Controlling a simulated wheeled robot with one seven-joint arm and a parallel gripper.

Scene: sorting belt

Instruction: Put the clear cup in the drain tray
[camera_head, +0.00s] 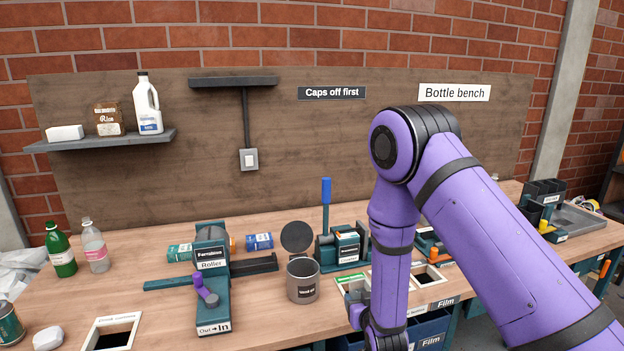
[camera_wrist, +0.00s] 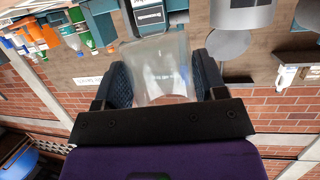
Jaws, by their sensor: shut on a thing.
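My gripper (camera_wrist: 162,80) is shut on the clear cup (camera_wrist: 160,62), a see-through cup with faint print, held between the two dark padded fingers in the wrist view. In the head view my purple arm hides the cup and most of the gripper, low and right of the middle. A shallow grey tray (camera_head: 588,222), which looks like the drain tray, lies at the far right end of the bench, well away from the gripper. Its left part is behind a dark rack.
The wooden bench (camera_head: 130,285) holds a roller device (camera_head: 212,270), a grey pot (camera_head: 303,282) with its round lid raised, and a teal press with a blue handle (camera_head: 326,192). Green (camera_head: 60,250) and clear-pink (camera_head: 95,246) bottles stand at left. A dark rack (camera_head: 540,200) stands beside the grey tray.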

